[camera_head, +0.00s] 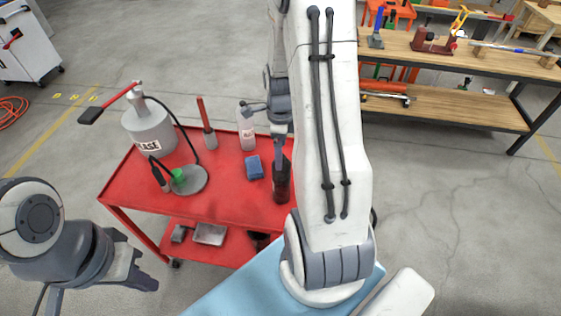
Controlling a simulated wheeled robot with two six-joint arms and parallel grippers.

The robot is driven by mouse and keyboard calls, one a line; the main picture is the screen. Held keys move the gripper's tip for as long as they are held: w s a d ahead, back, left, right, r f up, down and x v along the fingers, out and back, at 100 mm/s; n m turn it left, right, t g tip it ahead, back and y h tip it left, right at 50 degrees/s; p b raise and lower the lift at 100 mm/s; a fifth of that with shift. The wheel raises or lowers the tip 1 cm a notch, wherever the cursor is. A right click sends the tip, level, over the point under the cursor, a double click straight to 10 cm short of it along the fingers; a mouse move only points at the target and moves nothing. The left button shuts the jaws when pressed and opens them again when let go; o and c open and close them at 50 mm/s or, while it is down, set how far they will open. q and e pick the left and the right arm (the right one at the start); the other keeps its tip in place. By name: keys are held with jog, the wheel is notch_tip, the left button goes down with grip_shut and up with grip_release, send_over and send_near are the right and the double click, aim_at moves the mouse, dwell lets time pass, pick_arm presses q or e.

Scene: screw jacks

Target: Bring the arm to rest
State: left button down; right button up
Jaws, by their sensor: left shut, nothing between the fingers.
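My left gripper (140,279) is at the lower left, in front of the red cart's near left corner. It is shut and empty, apart from anything on the cart. My right arm (330,130) rises large and white through the middle and folds over at the top. Its dark wrist hangs down behind it, and the right gripper (280,150) points down over the cart just above or in front of a dark bottle (282,184). I cannot tell whether it touches the bottle or whether its fingers are open.
The red cart (235,212) carries a grease pump (150,130), a red-handled brush (206,125), a pale bottle (246,128) and a blue block (254,167). A wooden bench (450,105) with tools stands at the back right. The grey floor at right is clear.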

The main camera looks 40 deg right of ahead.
jog(key=shift+r, duration=1.15)
jog(key=s+a+r+n+b, duration=0.1)
jog(key=s+a+r+n, duration=0.15)
jog(key=a+n, duration=0.75)
jog(key=s+a+r+n, duration=0.1)
jog(key=a+r+n, duration=0.3)
jog(key=a+n, duration=0.6)
jog(key=s+a+r+n+y+b, duration=0.1)
jog(key=s+a+r+n, duration=0.1)
jog(key=s+a+n, duration=0.9)
jog(key=s+n, duration=0.1)
jog(key=n, duration=0.2)
jog(key=shift+s+r+n, duration=0.2)
jog(key=shift+s+n, duration=0.2)
